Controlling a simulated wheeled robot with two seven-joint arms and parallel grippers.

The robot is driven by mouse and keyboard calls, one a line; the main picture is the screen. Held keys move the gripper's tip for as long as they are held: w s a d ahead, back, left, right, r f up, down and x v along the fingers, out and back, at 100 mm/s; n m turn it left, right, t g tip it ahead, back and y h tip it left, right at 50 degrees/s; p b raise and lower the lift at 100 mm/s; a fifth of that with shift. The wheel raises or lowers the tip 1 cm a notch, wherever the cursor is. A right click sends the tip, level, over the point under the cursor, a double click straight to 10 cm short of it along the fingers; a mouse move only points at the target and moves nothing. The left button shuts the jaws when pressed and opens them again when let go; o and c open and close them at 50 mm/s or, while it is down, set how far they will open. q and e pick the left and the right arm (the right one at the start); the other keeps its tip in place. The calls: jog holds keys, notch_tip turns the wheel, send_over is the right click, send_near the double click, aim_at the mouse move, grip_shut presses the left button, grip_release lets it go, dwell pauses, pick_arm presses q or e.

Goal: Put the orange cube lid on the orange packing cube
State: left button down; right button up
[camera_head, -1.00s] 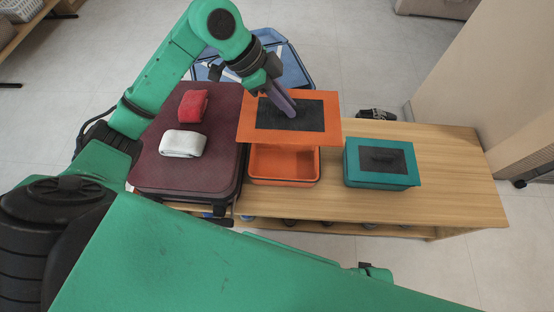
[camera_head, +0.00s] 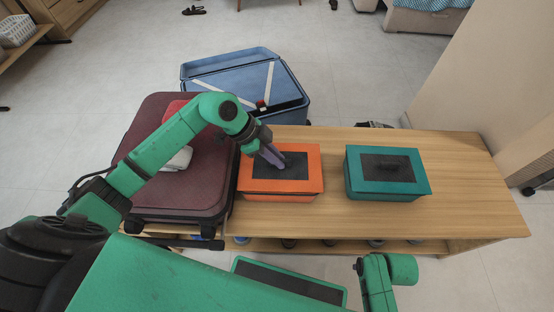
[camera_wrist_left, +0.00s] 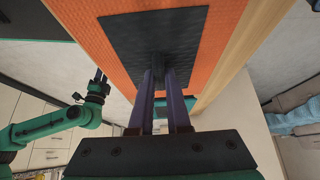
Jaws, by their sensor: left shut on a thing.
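The orange cube lid (camera_head: 308,168), with a dark panel on top, lies over the orange packing cube (camera_head: 285,198) on the wooden bench. The cube's opening is hidden under the lid, and only its front wall shows. My left gripper (camera_head: 279,162) is shut on the lid's dark handle at the middle of the panel. In the left wrist view the two purple fingers (camera_wrist_left: 161,88) close around that handle, and the lid (camera_wrist_left: 88,40) fills the upper part. In the head view, part of my right arm shows at the bottom, but its gripper's fingers do not.
A teal box with a lid (camera_head: 418,180) stands to the right on the wooden bench (camera_head: 455,190). A maroon suitcase (camera_head: 190,205) with red and white folded cloths is at left. An open blue suitcase (camera_head: 225,82) lies behind. The bench's right part is clear.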

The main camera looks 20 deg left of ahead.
pick_arm(q)
jog(key=shift+f, duration=0.35)
jog(key=shift+f, duration=0.3)
jog(key=c, duration=0.9)
grip_release()
jog(key=shift+r, duration=0.25)
jog(key=p+v, duration=0.2)
jog(key=v, duration=1)
jog(key=shift+r, duration=0.4)
pick_arm(e)
jog(key=f, duration=0.1)
jog(key=s+d+f, duration=0.1)
jog(key=f, duration=0.1)
jog(key=s+f, duration=0.1)
jog(key=shift+s+d+f, duration=0.2)
jog(key=shift+s+f, duration=0.05)
